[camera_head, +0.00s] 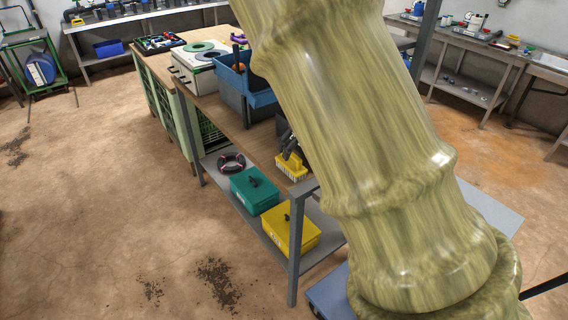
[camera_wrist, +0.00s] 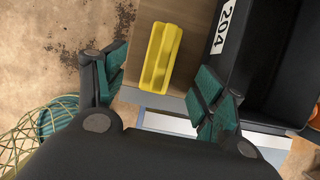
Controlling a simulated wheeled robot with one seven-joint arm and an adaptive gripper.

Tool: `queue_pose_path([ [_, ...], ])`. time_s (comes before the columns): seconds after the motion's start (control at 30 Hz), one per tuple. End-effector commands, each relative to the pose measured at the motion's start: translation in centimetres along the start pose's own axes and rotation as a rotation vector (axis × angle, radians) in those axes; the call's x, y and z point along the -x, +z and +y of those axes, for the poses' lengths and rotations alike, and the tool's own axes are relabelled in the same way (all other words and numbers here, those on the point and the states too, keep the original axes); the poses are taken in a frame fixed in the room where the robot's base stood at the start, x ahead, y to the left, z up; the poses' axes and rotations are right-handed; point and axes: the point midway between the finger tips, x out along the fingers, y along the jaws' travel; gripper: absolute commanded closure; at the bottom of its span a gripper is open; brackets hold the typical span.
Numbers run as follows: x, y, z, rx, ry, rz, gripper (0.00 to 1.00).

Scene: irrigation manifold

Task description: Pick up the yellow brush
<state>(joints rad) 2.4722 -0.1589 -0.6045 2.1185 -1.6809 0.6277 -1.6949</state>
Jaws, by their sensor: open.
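The yellow brush (camera_head: 291,167) sits near the end of the wooden bench top in the head view, with pale bristles facing the camera. In the wrist view, the yellow brush (camera_wrist: 160,58) shows from above as a ridged yellow block. My gripper (camera_wrist: 160,88) is open, with teal-padded dark fingers to the left and right of the brush's near end. The brush lies mostly beyond the fingertips, and no contact shows. In the head view, my gripper (camera_head: 289,146) appears as a dark shape just above and behind the brush, partly hidden by my arm.
A black bin (camera_wrist: 270,70) labelled 204 stands close on the brush's right. Blue bins (camera_head: 246,83) stand farther along the bench. A green box (camera_head: 254,190) and a yellow box (camera_head: 290,230) sit on the lower shelf. The floor at left is mostly open.

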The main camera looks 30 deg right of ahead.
Motion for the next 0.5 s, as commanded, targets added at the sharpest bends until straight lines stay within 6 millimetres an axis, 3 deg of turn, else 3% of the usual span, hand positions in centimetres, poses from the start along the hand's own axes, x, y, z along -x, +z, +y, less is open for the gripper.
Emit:
queue_pose_path([
  [0.33, -4.2, 0.4, 0.2, 0.019, 0.001, 0.001, 0.3],
  [0.5, -5.2, 0.4, 0.2, 0.017, 0.0, 0.0, 0.3],
])
